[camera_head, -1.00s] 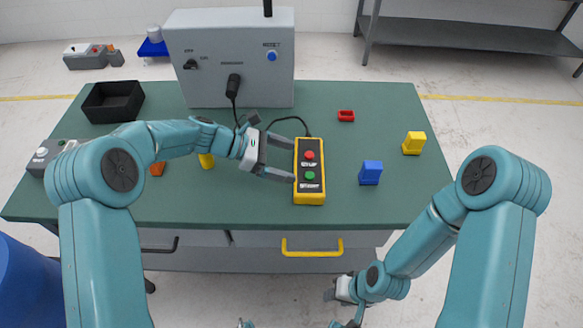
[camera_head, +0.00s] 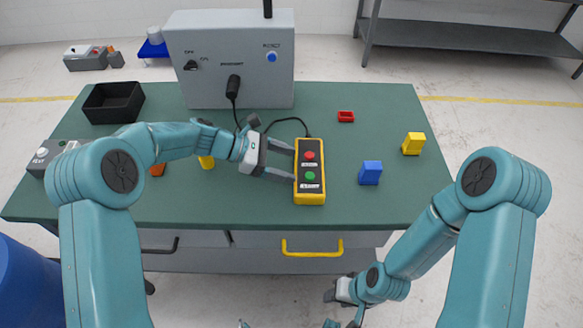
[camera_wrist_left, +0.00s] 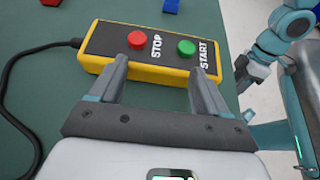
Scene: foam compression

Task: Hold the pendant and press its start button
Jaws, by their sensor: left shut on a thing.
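The pendant (camera_head: 309,187) is a yellow box with a dark face, lying on the green table with its cable toward the grey control box. It has a red stop button (camera_head: 309,156) and a green start button (camera_head: 310,175); in the left wrist view the start button (camera_wrist_left: 186,47) is clear of the fingers. My left gripper (camera_head: 293,164) reaches in from the left and is shut on the pendant, its fingers spaced apart at the near long side in the left wrist view (camera_wrist_left: 158,75). My right gripper (camera_head: 334,293) hangs low in front of the table; its jaws are unclear.
The grey control box (camera_head: 210,60) stands at the back. A blue block (camera_head: 370,173), a yellow block (camera_head: 413,143) and a small red part (camera_head: 346,116) are to the right. A black bin (camera_head: 113,102) sits at the back left. The table's right front is clear.

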